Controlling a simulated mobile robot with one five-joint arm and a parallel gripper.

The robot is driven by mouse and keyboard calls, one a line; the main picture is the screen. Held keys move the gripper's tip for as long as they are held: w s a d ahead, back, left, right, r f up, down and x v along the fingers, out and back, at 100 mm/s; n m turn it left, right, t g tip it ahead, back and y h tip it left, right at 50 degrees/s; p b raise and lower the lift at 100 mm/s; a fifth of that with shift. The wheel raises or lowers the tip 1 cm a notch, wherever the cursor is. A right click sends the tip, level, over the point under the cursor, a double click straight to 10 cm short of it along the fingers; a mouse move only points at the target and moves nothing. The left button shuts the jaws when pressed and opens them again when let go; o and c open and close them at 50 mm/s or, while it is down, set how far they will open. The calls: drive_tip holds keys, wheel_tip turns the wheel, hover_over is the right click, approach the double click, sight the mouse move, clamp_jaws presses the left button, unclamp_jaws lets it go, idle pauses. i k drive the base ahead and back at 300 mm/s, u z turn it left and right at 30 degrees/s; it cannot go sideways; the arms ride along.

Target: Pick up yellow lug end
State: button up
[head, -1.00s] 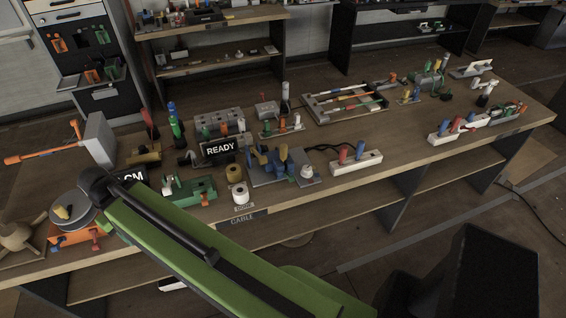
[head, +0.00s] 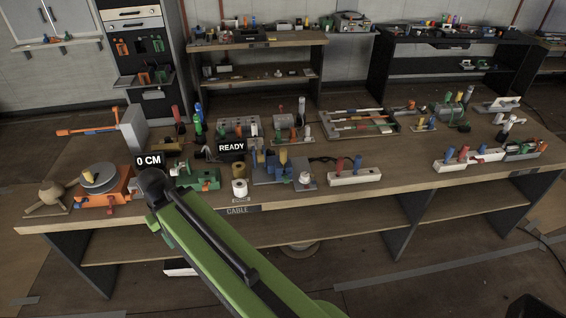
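Several small yellow parts show, and I cannot tell which is the yellow lug end. A tray (head: 365,132) at the back holds coloured strips, some yellowish. My green arm reaches up from the bottom, its dark end (head: 153,186) at the bench's front edge, left of the grey fixture. The fingers are not clear, and nothing held is visible.
The long wooden bench (head: 410,188) is crowded. A white block (head: 354,177) with red and blue pegs, a white roll (head: 239,188), a green block (head: 205,178) and a READY sign (head: 231,147) stand on it. Its front right-centre strip is bare. Shelves stand behind.

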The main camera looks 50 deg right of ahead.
sight(283, 151)
drive_tip(key=z, duration=0.1)
drive_tip(key=i, duration=0.9)
drive_tip(key=u, duration=0.1)
